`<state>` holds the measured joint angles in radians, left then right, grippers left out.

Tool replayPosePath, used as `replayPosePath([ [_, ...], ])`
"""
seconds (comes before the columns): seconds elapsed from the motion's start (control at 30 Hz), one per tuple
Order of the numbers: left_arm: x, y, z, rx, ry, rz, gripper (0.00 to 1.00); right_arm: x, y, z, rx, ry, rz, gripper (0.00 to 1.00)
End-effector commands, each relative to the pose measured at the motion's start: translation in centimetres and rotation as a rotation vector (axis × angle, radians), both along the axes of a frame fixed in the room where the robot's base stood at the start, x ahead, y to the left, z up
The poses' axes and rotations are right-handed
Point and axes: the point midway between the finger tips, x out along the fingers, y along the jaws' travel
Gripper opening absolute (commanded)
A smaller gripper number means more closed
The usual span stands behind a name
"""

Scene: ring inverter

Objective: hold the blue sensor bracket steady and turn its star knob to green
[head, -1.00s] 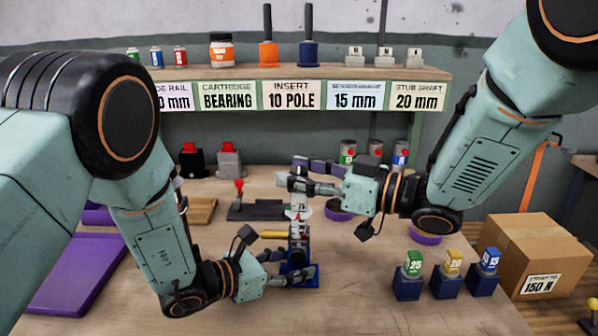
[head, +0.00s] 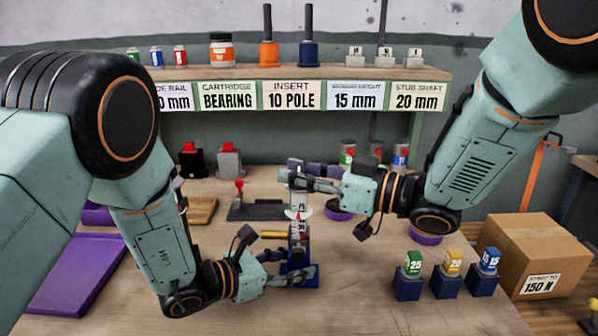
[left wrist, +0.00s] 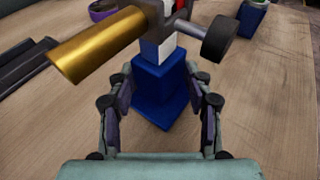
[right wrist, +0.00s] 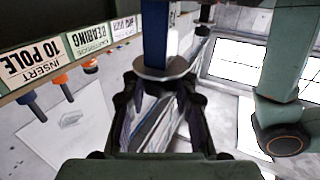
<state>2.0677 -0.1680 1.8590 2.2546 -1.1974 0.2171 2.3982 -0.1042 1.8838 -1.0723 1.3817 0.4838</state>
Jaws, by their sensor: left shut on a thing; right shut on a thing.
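The blue sensor bracket (head: 299,279) stands upright on the bench in the middle of the head view. My left gripper (head: 291,273) is shut on the lower part of the bracket, with fingers on both sides. My right gripper (head: 298,184) is shut at the top of the bracket, where its fingers hide the star knob. The right wrist view shows a blue post (right wrist: 155,30) and a round flange (right wrist: 160,69) by its fingers. The knob's colour mark is not readable.
Green, yellow and blue blocks on blue stands (head: 452,278) are at right, beside a cardboard box (head: 540,255). A purple tray (head: 75,272) lies at left. A black fixture with a red handle (head: 240,200) stands behind the bracket. The front of the bench is clear.

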Motion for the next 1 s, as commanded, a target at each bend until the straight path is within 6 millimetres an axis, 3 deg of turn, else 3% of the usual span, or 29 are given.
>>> replayPosePath([
  [0.77, 0.02, 0.02, -0.02, -0.001, 0.001, 0.002, 0.18, -0.01, 0.00, 0.01, 0.000, 0.000, -0.134, 0.00],
  [0.8, 0.02, 0.03, -0.02, -0.001, 0.001, 0.002, 0.18, 0.00, -0.01, 0.00, 0.000, 0.000, -0.134, 0.31],
  [1.0, 0.02, 0.03, -0.02, 0.000, 0.001, 0.001, 0.18, -0.01, 0.00, 0.00, 0.000, 0.000, -0.134, 0.48],
])
